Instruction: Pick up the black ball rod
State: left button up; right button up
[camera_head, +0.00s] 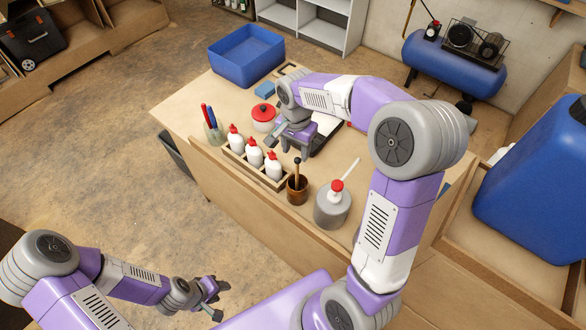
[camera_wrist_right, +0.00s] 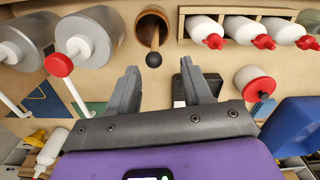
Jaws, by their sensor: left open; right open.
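The black ball rod (camera_head: 297,172) is a wooden stick with a small black ball at its top, standing in a brown cup (camera_head: 298,194) on the wooden bench. In the right wrist view, the black ball (camera_wrist_right: 154,59) and the cup (camera_wrist_right: 145,20) lie ahead of my right gripper (camera_wrist_right: 160,82), with the ball near the gap between the fingertips. The right gripper (camera_head: 287,147) is open and empty, beyond the cup in the head view and apart from the rod. My left gripper (camera_head: 219,299) is open and empty, low and away from the bench.
A rack (camera_head: 236,157) of white bottles with red caps stands left of the cup, and a grey can (camera_head: 331,209) with a red-collared spout stands right of it. A red-lidded pot (camera_head: 263,117), a pen holder (camera_head: 214,131) and a blue bin (camera_head: 246,57) are on the bench.

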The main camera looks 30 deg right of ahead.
aim_at(298, 158)
jog(key=f, duration=0.3)
jog(key=s+f, duration=0.1)
jog(key=f, duration=0.1)
jog(key=shift+w+f, duration=0.1)
jog(key=shift+f, duration=0.25)
grip_shut()
